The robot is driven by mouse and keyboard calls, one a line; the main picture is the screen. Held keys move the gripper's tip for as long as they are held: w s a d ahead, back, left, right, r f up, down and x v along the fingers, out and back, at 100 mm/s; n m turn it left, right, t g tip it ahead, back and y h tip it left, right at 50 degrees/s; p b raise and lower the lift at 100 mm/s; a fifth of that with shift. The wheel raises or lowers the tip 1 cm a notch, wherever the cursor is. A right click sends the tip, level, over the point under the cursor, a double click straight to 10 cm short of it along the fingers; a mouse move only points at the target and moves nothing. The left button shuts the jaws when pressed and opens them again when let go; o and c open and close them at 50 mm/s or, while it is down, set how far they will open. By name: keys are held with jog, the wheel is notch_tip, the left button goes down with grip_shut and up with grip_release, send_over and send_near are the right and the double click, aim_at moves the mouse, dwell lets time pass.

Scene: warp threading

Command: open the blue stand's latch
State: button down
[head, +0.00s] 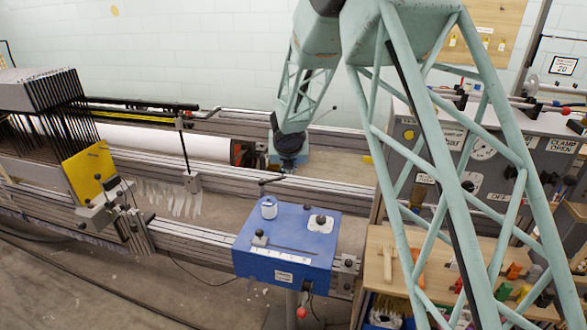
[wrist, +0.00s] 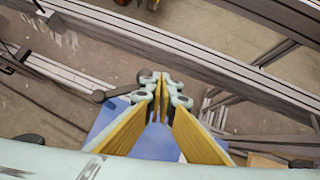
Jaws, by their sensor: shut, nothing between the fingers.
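The blue stand (head: 300,262) is a box on the rail at the front centre in the head view. A dark-ended lever (head: 272,181) shows at its back edge, but I cannot tell for certain whether it is the latch. My arm's dark wrist (head: 290,145) hangs behind the stand in the head view, with the fingers hard to make out. In the wrist view my gripper (wrist: 157,77) is shut and empty, its yellow-padded fingers meeting at the tips. Part of the blue stand (wrist: 150,140) shows beneath them.
A white spool (head: 269,208) and a black knob on a white plate (head: 320,222) are on the stand's top. Long metal rails (head: 190,237) run across the scene. A wooden bench (head: 377,262) with tools stands at right, and a yellow plate (head: 90,172) at left.

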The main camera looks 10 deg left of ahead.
jog(key=shift+w+a+p, duration=0.25)
jog(key=shift+w+p, duration=0.1)
jog(key=shift+w, duration=0.2)
jog(key=shift+d, duration=0.1)
dwell(0.3)
jog(key=s+d+r, duration=0.6)
jog(key=d+r, duration=0.2)
jog(key=shift+d+r+p, duration=0.15)
jog(key=shift+r+p, duration=0.15)
jog(key=shift+p, duration=0.05)
dwell(0.3)
dwell(0.3)
